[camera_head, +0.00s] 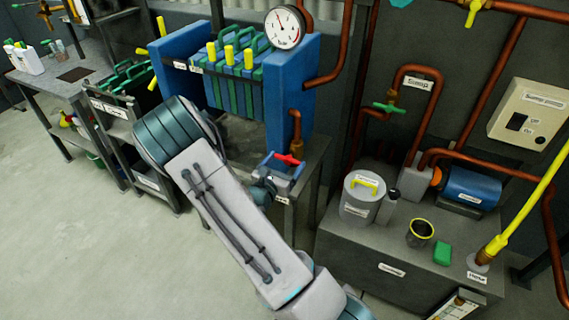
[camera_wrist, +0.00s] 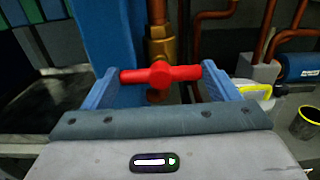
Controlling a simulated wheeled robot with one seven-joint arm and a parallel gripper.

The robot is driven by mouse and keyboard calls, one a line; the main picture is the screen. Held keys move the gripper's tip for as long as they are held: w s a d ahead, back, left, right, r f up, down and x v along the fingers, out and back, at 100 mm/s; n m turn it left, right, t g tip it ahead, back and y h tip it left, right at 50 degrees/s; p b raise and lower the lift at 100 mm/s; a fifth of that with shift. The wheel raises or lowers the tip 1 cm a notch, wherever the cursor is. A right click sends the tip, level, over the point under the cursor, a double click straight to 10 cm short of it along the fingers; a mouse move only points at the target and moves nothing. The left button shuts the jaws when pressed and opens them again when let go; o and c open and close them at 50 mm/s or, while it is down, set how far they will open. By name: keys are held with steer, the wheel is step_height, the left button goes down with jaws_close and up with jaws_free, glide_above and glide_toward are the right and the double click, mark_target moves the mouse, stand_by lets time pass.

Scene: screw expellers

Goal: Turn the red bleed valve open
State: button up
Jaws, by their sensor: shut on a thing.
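The red bleed valve (camera_head: 288,159) is a red T-shaped handle on a brass body under a copper pipe, beside the right blue end block of the filter press. In the wrist view the red handle (camera_wrist: 160,73) lies crosswise between my two blue fingers. My gripper (camera_head: 285,168) is at the valve, with its fingers closed on the two ends of the handle. In the wrist view my gripper (camera_wrist: 160,82) spans the handle from left to right. The brass valve body (camera_wrist: 160,45) shows behind the handle, and its lower part is partly hidden by my gripper.
The filter press (camera_head: 235,75) with green and blue plates and a pressure gauge (camera_head: 285,27) stands behind. To the right, a bench holds a lidded metal can (camera_head: 358,200), a yellow-rimmed cup (camera_head: 419,233), a green block (camera_head: 442,253) and a blue motor (camera_head: 470,187). Open floor lies left.

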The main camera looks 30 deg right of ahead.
steer(key=shift+r+p, duration=0.1)
steer(key=shift+p, duration=0.25)
steer(key=n+p, duration=0.3)
steer(key=n, duration=0.1)
steer(key=shift+r+p, duration=0.1)
steer(key=shift+p, duration=0.25)
steer(key=n+p, duration=0.4)
steer(key=n, duration=0.1)
steer(key=shift+w+a+n, duration=0.1)
steer(key=shift+n, duration=0.2)
steer(key=n+p, duration=0.2)
steer(key=n, duration=0.1)
steer(key=n+p, duration=0.1)
steer(key=shift+f+n, duration=0.25)
steer(key=shift+n, duration=0.05)
steer(key=shift+f+n+p, duration=0.15)
steer(key=shift+n+p, duration=0.7)
steer(key=shift+n, duration=0.75)
steer(key=shift+f+n, duration=0.1)
steer(key=shift+n, duration=0.2)
steer(key=o, duration=0.9)
steer(key=b+v, duration=0.1)
steer(key=v, duration=1.3)
steer(key=shift+b, duration=0.4)
steer(key=shift+w, duration=0.1)
